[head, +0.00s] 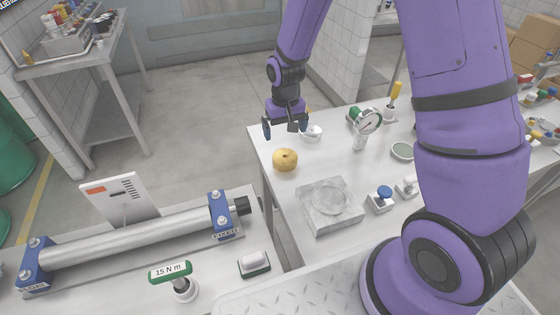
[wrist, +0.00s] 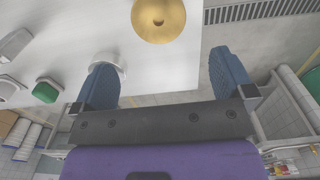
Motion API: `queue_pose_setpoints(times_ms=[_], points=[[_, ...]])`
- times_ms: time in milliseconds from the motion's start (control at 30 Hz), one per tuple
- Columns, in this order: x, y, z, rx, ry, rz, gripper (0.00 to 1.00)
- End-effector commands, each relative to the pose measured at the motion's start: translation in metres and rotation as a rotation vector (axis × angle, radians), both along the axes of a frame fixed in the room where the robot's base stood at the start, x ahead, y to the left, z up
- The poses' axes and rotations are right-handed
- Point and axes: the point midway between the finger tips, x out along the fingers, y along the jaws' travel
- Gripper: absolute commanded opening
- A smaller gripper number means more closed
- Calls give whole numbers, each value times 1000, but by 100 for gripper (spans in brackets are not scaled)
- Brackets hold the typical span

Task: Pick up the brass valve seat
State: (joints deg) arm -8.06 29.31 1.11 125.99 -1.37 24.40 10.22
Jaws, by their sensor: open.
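The brass valve seat (head: 285,159) is a round gold-coloured piece with a small centre hole. It rests near the left edge of the white table in the head view. It also shows at the top of the wrist view (wrist: 159,20), beyond my fingertips. My gripper (head: 286,128) is open and empty, above and behind the valve seat in the head view. Its blue fingers stand wide apart in the wrist view (wrist: 160,75). The seat and the fingers are apart.
A white round part (head: 312,133) stands just right of my gripper. A pressure gauge (head: 368,122), a clear square block (head: 329,205) and a blue-knobbed valve (head: 381,199) share the table. A steel cylinder in blue clamps (head: 130,240) lies on the left bench. Open floor lies left of the table.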

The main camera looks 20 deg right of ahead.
Motion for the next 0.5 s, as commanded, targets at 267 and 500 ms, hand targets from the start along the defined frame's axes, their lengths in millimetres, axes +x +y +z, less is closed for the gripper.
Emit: queue_pose_setpoints(times_ms=[267,500], points=[[0,1,-31,-1,10,-1,100],[0,0,-59,-1,7,-1,100]])
